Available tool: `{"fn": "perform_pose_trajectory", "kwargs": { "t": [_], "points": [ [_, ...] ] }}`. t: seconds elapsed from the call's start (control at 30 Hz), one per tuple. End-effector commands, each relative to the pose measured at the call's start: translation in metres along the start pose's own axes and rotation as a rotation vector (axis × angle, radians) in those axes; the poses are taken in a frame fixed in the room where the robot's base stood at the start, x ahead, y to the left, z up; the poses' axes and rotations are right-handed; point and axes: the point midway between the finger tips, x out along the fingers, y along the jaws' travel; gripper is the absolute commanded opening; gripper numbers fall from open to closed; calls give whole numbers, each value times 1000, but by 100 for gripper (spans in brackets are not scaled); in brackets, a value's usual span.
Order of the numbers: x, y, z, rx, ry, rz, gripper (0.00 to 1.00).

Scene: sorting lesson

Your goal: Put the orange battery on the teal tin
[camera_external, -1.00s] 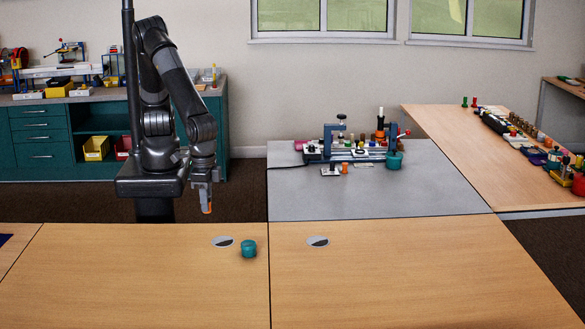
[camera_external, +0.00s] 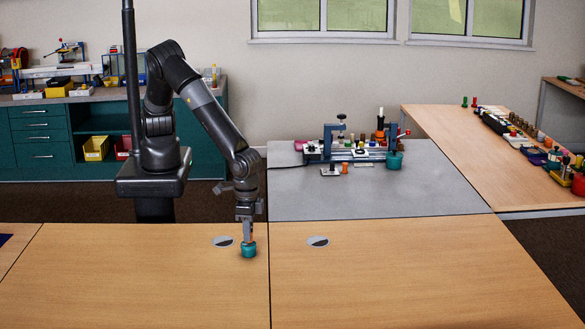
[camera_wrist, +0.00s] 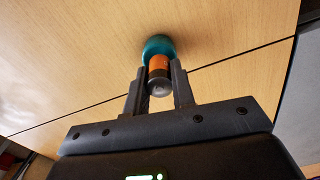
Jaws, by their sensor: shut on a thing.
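The teal tin (camera_external: 249,252) stands on the wooden table near the seam between two tabletops; it also shows in the wrist view (camera_wrist: 157,43). My gripper (camera_external: 249,236) points down right above the tin. It is shut on the orange battery (camera_wrist: 158,66), which shows between the two fingers in the wrist view, its grey end towards the camera. In the external view only a little orange shows between the fingers. The battery's lower end is at the tin's top; I cannot tell if they touch.
Two round grey table inserts (camera_external: 223,242) (camera_external: 318,242) lie flush near the back edge. A grey table (camera_external: 430,195) behind holds a blue fixture (camera_external: 355,150) and another teal tin (camera_external: 394,161). The wooden tabletop around the tin is clear.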

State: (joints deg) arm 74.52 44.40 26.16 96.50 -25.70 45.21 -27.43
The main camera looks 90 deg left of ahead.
Motion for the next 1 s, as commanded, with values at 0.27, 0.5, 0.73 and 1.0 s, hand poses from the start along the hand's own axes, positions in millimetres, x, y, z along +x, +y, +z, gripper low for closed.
{"fn": "perform_pose_trajectory", "kwargs": {
  "t": [0.27, 0.5, 0.73, 1.0],
  "points": [
    [4, 0, 0, 1, 2, 1, 0],
    [6, 0, 0, 1, 1, 1, 33],
    [6, 0, 0, 1, 1, 1, 45],
    [-3, 1, 0, 0, 2, 3, 45]
  ]
}}
